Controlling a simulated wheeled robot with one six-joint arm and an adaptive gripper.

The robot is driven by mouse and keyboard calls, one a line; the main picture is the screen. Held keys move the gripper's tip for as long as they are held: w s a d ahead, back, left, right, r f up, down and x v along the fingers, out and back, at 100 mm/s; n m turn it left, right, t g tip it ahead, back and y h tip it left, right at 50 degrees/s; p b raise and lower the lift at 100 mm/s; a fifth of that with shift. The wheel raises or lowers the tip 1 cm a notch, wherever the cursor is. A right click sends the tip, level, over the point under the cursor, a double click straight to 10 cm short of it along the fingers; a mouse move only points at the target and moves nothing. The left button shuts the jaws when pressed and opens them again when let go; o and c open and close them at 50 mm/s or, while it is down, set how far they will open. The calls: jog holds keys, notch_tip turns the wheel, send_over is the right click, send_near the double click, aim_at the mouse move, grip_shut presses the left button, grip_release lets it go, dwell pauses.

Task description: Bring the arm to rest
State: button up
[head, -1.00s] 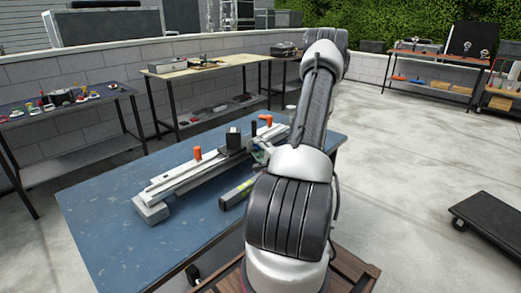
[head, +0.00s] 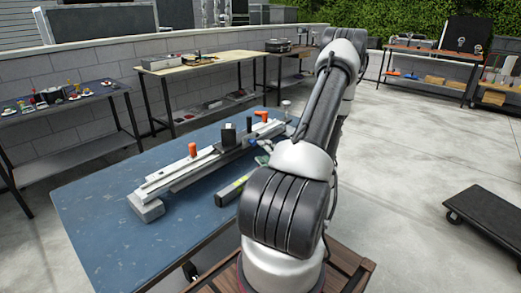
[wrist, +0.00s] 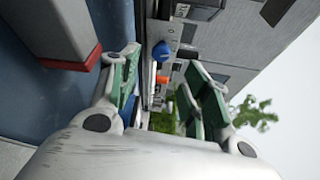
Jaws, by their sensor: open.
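My gripper (wrist: 160,88) is open in the wrist view, with its green-padded fingers apart and nothing between them. In the head view my arm reaches up and away over the right side of the blue table (head: 85,215), and its links hide most of the gripper. On the table lies a long pale rail assembly (head: 180,175) with orange knobs (head: 192,149) and a black block (head: 229,134). A dark bar with a yellow-green label (head: 230,190) lies in front of it. The wrist view is turned sideways.
A grey block with a red edge (wrist: 65,28) is close beside one finger in the wrist view. Side tables (head: 65,105) and a wooden-topped bench (head: 190,66) stand along the wall. A low dark cart (head: 490,215) is at the right. Open concrete floor lies between.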

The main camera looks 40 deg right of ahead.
jog(key=shift+s+a, duration=0.1)
jog(key=shift+s, duration=0.15)
jog(key=shift+r, duration=0.1)
dwell(0.3)
